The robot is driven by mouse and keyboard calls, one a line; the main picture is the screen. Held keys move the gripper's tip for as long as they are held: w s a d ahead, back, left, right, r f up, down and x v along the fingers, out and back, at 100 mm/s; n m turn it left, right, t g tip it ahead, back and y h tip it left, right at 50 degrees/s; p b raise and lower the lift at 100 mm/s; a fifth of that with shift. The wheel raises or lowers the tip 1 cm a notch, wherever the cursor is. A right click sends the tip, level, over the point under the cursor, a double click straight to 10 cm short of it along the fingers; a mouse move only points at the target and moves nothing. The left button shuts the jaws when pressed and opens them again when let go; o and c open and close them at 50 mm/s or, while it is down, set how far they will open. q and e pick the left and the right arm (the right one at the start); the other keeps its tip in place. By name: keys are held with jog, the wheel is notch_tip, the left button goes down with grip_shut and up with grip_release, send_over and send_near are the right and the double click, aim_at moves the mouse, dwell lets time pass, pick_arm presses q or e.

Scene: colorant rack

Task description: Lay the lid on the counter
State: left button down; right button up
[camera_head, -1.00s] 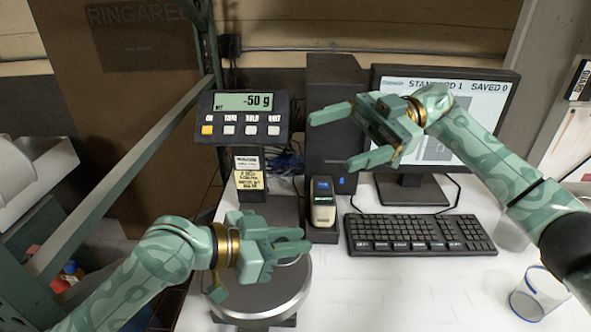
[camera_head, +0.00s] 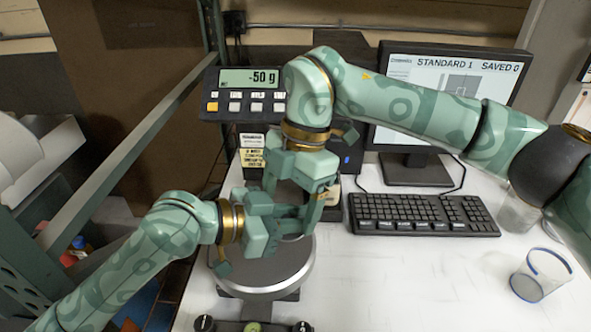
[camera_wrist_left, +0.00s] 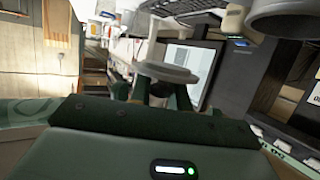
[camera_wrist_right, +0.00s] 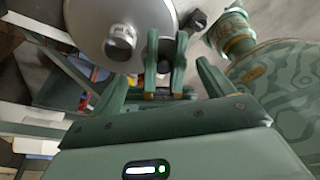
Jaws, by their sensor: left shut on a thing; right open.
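In the head view my grippers largely hide this piece. My right gripper (camera_head: 290,205) is open and points down, close to my left gripper and overlapping it in the head view. Whether they touch, I cannot tell.
The scale's round pan (camera_head: 262,272) lies under my grippers; its display (camera_head: 250,77) reads -50 g. A keyboard (camera_head: 420,214) and monitor (camera_head: 405,168) stand behind. A clear cup with a blue rim (camera_head: 540,275) stands at right. Black knobs (camera_head: 303,326) show at the front edge.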

jog(key=shift+x, duration=1.3)
